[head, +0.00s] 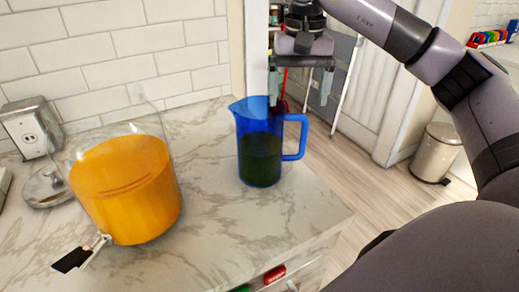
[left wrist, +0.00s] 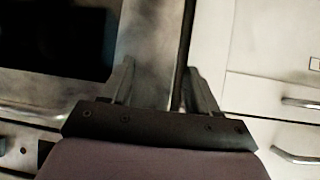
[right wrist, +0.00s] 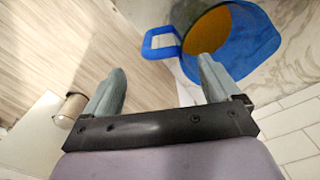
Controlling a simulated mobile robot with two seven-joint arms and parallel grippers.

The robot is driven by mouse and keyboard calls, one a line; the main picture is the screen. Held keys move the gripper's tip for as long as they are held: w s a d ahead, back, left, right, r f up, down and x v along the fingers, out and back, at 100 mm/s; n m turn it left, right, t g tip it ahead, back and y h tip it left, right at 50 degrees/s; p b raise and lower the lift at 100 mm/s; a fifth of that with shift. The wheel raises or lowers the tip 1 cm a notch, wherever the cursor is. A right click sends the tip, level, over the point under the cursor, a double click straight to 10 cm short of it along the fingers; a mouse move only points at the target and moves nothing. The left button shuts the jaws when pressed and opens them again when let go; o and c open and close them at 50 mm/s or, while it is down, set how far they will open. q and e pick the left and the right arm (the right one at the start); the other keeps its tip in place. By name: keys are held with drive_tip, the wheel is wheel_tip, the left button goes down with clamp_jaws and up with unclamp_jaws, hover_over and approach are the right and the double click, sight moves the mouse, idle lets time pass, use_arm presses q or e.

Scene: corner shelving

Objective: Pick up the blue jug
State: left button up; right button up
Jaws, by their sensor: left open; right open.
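The blue jug (head: 260,150) stands upright on the marble counter near its right edge, its handle facing right. It is see-through, with dark-looking contents in its lower part. My right gripper (head: 300,95) is open and empty, behind and above the jug's right side in the head view. In the right wrist view the jug (right wrist: 255,50) is beyond the right fingertip, with its handle pointing left between the fingers of my right gripper (right wrist: 157,75); I see no contact. My left gripper (left wrist: 157,75) is open and empty, facing cabinet fronts and a dark appliance.
A large clear dispenser of orange liquid (head: 125,190) stands left of the jug, its tap towards the front. Open floor (head: 340,170) lies right of the counter (head: 225,235), with a trash can (head: 436,153) farther off.

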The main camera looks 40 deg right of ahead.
sight(272, 143)
drive_tip(key=shift+f, duration=0.6)
drive_tip(key=f, duration=0.6)
drive_tip(key=shift+s+a+p, duration=0.25)
drive_tip(key=shift+p, duration=0.15)
drive_tip(key=shift+c, duration=0.3)
drive_tip(key=c, duration=1.5)
clamp_jaws()
drive_tip(key=shift+w+r, duration=0.1)
drive_tip(key=shift+r, duration=0.1)
